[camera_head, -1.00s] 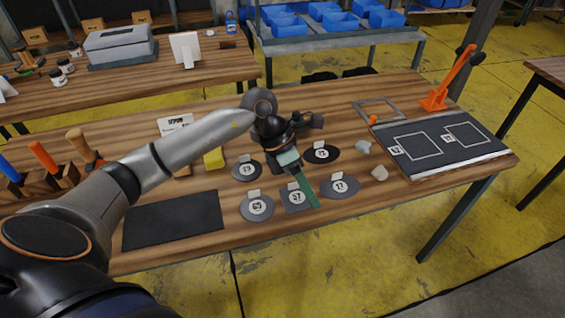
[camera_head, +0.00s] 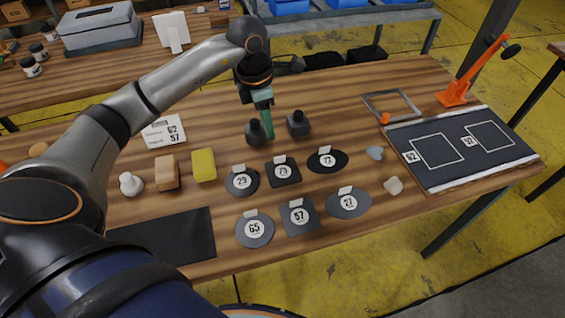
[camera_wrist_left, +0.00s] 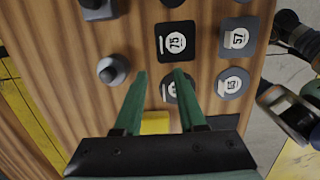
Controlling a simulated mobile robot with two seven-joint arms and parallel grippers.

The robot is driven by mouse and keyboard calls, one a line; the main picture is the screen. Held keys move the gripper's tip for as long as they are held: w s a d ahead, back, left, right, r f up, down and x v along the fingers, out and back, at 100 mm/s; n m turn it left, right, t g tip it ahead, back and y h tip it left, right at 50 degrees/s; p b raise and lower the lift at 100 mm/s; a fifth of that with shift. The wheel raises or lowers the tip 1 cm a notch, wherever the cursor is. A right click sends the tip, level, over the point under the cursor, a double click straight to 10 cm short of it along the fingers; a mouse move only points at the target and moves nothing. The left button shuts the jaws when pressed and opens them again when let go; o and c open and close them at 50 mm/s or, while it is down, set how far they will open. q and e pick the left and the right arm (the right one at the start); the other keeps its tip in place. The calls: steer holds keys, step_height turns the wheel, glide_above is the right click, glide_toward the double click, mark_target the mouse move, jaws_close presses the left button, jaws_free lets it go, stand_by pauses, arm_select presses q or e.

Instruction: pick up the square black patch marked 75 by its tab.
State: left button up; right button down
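The square black patch marked 75 (camera_head: 283,171) lies flat on the wooden table, in the middle of the back row of patches. Its pale tab stands at its back edge. My left gripper (camera_head: 266,136) is over the table behind the patch, beside two dark knobbed weights. In the left wrist view its two green fingers (camera_wrist_left: 160,74) are apart with nothing between them. The patch marked 75 (camera_wrist_left: 175,42) shows just beyond the fingertips there, apart from them. My right gripper is not seen.
A round patch marked 29 (camera_head: 242,180) and an oval one (camera_head: 326,160) flank it. A square patch marked 57 (camera_head: 299,216) lies in front. The dark weights (camera_head: 256,134) (camera_head: 298,124) stand behind. A yellow block (camera_head: 204,165) is to the left, a dark board (camera_head: 455,150) to the right.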

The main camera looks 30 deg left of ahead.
arm_select(q)
glide_above(280, 157)
steer(key=s+a, duration=0.1)
steer(key=f, duration=0.6)
steer(key=shift+s+a+f, duration=0.1)
steer(key=shift+s+a, duration=0.05)
steer(key=shift+a, duration=0.05)
steer(key=f, duration=0.2)
steer(key=w+d+f+p, duration=0.1)
steer(key=f, duration=0.1)
steer(key=shift+d, duration=0.1)
steer(key=shift+w+f, duration=0.15)
steer(key=shift+f, duration=0.4)
steer(key=shift+c, duration=0.3)
jaws_close()
